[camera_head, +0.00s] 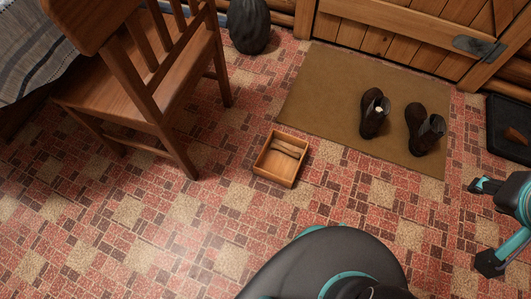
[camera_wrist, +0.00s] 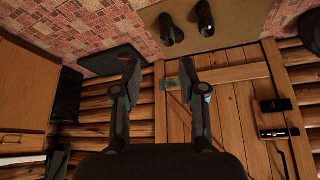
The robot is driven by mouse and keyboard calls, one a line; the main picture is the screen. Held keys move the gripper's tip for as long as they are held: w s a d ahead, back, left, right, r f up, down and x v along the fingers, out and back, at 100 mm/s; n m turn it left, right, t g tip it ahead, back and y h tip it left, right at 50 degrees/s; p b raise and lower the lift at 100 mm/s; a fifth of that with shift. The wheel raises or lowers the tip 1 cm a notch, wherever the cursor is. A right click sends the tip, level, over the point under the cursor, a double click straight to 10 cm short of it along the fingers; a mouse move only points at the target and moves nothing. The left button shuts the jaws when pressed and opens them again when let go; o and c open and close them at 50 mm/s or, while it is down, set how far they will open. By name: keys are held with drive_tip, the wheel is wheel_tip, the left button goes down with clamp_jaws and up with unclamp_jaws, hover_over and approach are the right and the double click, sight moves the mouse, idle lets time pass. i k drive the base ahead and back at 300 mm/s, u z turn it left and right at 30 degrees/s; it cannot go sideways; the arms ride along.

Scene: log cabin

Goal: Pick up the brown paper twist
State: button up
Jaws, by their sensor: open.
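I cannot tell for sure which thing is the brown paper twist. A small brown piece (camera_head: 516,136) lies on the black tray (camera_head: 495,125) at the right edge of the head view. Brown elongated pieces (camera_head: 287,149) lie in the far part of a small open wooden box (camera_head: 275,176) on the floor. My gripper (camera_head: 485,224) is at the right edge of the head view, open and empty, nearer than the tray. In the wrist view my gripper (camera_wrist: 159,68) has its fingers apart with nothing between them. The tray (camera_wrist: 112,60) shows there beside the left finger.
A wooden chair (camera_head: 130,90) stands left of the box. A brown mat (camera_head: 320,90) bears two dark boots (camera_head: 373,115), one with a small pale thing in it. A plank door (camera_head: 400,35) is behind. The tiled floor in front of the box is clear.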

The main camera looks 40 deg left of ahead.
sight(274, 145)
drive_tip(key=u, duration=1.6)
drive_tip(key=k, duration=0.5)
drive_tip(key=u, duration=0.9)
drive_tip(key=i, duration=0.4)
